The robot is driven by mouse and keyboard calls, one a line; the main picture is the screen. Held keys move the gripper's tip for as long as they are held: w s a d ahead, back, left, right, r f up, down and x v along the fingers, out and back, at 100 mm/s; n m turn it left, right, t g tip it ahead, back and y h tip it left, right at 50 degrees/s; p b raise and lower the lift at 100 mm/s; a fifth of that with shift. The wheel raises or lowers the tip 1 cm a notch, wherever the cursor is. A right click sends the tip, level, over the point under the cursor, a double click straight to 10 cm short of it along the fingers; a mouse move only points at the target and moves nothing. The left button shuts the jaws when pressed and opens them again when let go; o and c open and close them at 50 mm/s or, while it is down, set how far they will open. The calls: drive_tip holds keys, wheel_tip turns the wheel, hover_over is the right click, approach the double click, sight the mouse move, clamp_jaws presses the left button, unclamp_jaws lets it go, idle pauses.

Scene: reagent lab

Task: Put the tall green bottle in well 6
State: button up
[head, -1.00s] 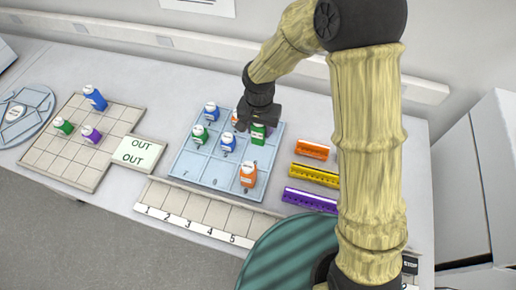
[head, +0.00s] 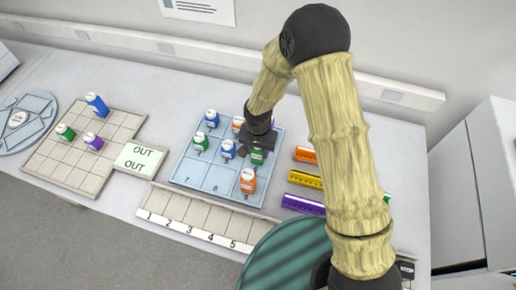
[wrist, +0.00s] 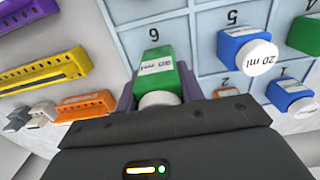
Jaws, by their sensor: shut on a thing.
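My gripper (head: 260,143) is shut on a green bottle (head: 258,158) with a white cap and a "20 ml" label. In the wrist view the bottle (wrist: 158,70) sits between the purple fingers (wrist: 158,88), right by the printed 6. The blue tray (head: 205,178) has numbered wells. The bottle is upright at the middle-row, right-hand well, 6. I cannot tell whether it touches the well floor.
In the tray, an orange bottle (head: 248,182) stands in front of the held bottle, and a blue bottle (head: 228,149) is at its left. Orange, yellow and purple racks (head: 305,178) lie to the right. A grey grid tray (head: 75,172) holds several bottles.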

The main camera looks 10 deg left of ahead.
drive_tip(key=shift+f, duration=0.2)
drive_tip(key=shift+f, duration=0.1)
drive_tip(key=o, duration=1)
wheel_tip(320, 180, up, 12)
drive_tip(key=b, duration=0.3)
drive_tip(key=shift+r, duration=0.25)
